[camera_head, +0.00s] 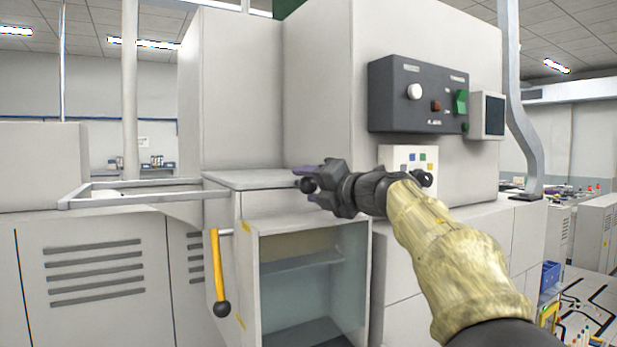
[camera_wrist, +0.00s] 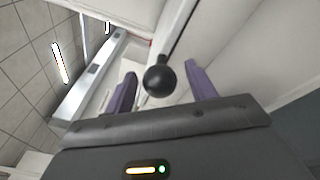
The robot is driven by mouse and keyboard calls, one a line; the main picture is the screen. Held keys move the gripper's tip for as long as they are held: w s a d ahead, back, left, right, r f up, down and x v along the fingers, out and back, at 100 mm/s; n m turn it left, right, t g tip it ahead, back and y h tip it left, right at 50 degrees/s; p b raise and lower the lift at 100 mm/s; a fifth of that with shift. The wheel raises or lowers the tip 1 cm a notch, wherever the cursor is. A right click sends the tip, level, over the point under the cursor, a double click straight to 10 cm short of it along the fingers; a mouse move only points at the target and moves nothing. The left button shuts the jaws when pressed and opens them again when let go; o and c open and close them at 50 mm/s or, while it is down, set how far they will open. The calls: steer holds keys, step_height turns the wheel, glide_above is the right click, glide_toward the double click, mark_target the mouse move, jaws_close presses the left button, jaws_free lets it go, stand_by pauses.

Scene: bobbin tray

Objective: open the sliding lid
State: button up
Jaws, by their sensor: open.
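The sliding lid looks to be the flat light-grey panel (camera_head: 252,179) on top of the cabinet, left of my gripper; it lies level and seems to cover the top. A black ball knob (camera_head: 308,185) shows at the panel's right end, in front of my gripper (camera_head: 305,180). In the wrist view the knob (camera_wrist: 160,81) sits between the two purple fingers of my gripper (camera_wrist: 160,74), with gaps on both sides. The fingers are open, and I see no contact. How the knob joins the lid is hidden.
A grey rail frame (camera_head: 130,184) sticks out left of the panel. A yellow lever (camera_head: 217,262) with a black ball end hangs on the cabinet front. The open-fronted cabinet (camera_head: 310,225) has shelves inside. A dark control box (camera_head: 418,95) is on the machine wall behind my arm.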

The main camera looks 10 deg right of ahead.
steer(key=shift+w+a, duration=0.25)
steer(key=shift+w, duration=0.1)
jaws_close()
